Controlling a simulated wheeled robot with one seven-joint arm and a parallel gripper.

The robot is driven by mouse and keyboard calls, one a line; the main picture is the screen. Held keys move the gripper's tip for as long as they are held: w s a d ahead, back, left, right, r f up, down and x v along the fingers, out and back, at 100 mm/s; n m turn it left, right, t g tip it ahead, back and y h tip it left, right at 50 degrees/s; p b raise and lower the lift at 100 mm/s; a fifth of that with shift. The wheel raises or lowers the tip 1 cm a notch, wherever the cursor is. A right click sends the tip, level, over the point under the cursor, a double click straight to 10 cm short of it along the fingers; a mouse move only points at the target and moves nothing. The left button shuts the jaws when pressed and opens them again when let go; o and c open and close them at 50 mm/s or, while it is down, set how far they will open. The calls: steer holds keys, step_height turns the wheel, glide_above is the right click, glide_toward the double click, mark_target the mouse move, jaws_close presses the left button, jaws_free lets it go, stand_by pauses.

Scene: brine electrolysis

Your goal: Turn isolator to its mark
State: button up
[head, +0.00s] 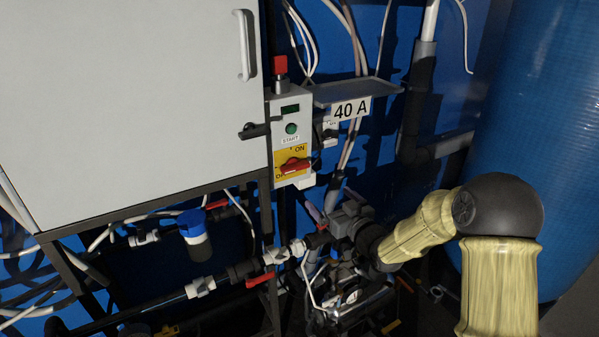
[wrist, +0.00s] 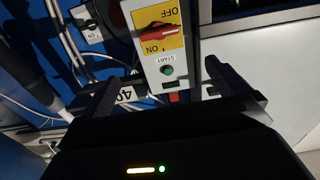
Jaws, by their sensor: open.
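The isolator is a red rotary handle (head: 294,166) on a yellow ON/OFF plate (head: 284,154), low on the front of a narrow grey control box (head: 290,108). The handle lies roughly crosswise, slightly tilted. In the wrist view the picture is turned over, and the red handle (wrist: 152,28) shows above the START button. My gripper (wrist: 158,88) is open and empty, with one dark finger on each side of the box in that view. The handle is beyond the fingertips, not between them. In the head view my gripper is below and right of the box, its fingers hard to make out.
A green START button (head: 291,128) and a red mushroom button (head: 280,66) are on the same box. A shelf labelled 40 A (head: 352,109) juts out to the right. A white cabinet (head: 130,100) stands left; pipes and red-handled valves (head: 259,281) run below.

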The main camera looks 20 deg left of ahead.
mark_target(298, 168)
steer(key=shift+a, duration=0.1)
steer(key=p+x, duration=0.4)
steer(key=x, duration=1.3)
steer(key=shift+w+p, duration=0.2)
steer(key=shift+p, duration=0.15)
steer(key=c, duration=0.8)
